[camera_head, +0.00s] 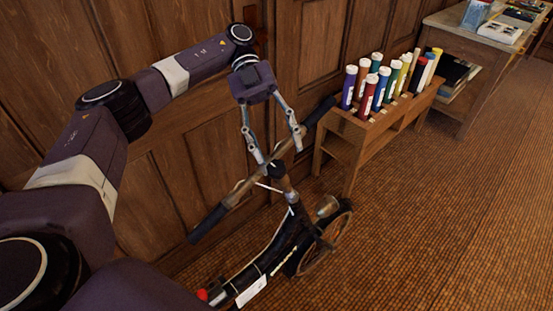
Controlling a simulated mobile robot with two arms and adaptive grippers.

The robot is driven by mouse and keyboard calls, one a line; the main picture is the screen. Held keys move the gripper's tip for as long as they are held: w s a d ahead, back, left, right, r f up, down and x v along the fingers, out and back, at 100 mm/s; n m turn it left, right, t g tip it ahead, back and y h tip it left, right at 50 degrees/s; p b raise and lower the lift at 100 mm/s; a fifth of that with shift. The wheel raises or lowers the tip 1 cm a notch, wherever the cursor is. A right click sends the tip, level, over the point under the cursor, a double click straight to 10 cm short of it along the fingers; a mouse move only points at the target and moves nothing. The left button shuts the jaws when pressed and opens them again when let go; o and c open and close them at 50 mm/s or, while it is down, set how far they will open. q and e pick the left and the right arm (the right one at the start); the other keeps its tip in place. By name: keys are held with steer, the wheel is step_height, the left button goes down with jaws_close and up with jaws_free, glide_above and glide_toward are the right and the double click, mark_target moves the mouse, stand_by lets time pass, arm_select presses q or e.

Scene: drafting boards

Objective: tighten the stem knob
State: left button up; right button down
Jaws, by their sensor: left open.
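A small kick scooter or bike (262,262) with a brown handlebar (252,184) and black grips stands by the wood-panelled wall. A black stem knob (277,170) shows at the middle of the handlebar, on top of the stem. My left gripper (279,153) points down over the handlebar's middle. Its two fingers are spread apart, one on each side, with the tips close to the knob. I cannot tell whether a finger touches the knob or the bar. My right gripper is not in view.
A wooden rack (350,142) with several capped coloured tubes stands right of the handlebar, close to its right grip. A table (468,32) with supplies stands farther back. The panelled wall (190,150) is close behind. The woven floor (450,220) at right is clear.

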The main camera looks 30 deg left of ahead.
arm_select(q)
steer(key=shift+r, duration=1.35)
